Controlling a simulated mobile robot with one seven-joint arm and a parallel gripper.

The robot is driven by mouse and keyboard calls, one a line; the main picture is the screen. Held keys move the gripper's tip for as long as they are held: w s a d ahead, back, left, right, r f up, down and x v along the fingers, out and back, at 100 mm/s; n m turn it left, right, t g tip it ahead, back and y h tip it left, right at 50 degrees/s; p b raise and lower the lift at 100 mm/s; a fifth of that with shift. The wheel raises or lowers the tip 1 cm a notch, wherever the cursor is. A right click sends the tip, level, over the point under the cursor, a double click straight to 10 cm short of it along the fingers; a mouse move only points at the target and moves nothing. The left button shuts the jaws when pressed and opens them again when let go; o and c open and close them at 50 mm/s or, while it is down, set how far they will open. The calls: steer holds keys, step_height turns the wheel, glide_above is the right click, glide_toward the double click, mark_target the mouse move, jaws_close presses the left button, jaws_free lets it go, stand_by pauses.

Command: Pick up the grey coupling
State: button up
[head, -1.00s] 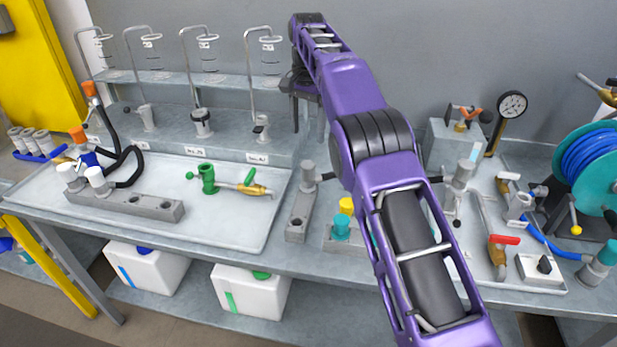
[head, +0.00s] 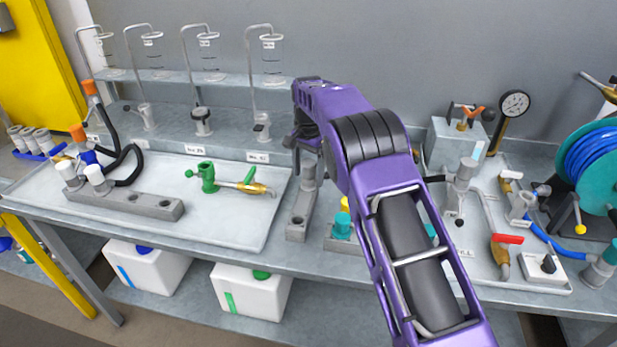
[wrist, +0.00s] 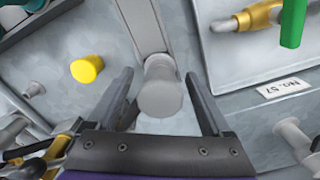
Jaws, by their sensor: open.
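The grey coupling (head: 308,174), a plain grey cylinder, stands upright at the back end of a narrow grey bar rack (head: 299,218) on the bench. In the wrist view the coupling (wrist: 160,92) shows from above, between the two dark fingers. My gripper (wrist: 158,76) is open, with one finger to either side of the coupling and a visible gap on each side. In the head view my gripper (head: 303,150) is just above the coupling's top, partly hidden behind my purple wrist. I cannot tell how far the fingertips reach down beside it.
A yellow coupling (wrist: 87,69) stands to the left in the wrist view. A teal coupling (head: 341,226) sits on a short rack right of the bar. A tray (head: 240,235) with a green and brass valve lies to the left. A stand with glassware (head: 190,80) is behind.

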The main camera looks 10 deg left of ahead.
steer(key=shift+f, duration=0.7)
jaws_close()
steer(key=shift+r, duration=0.1)
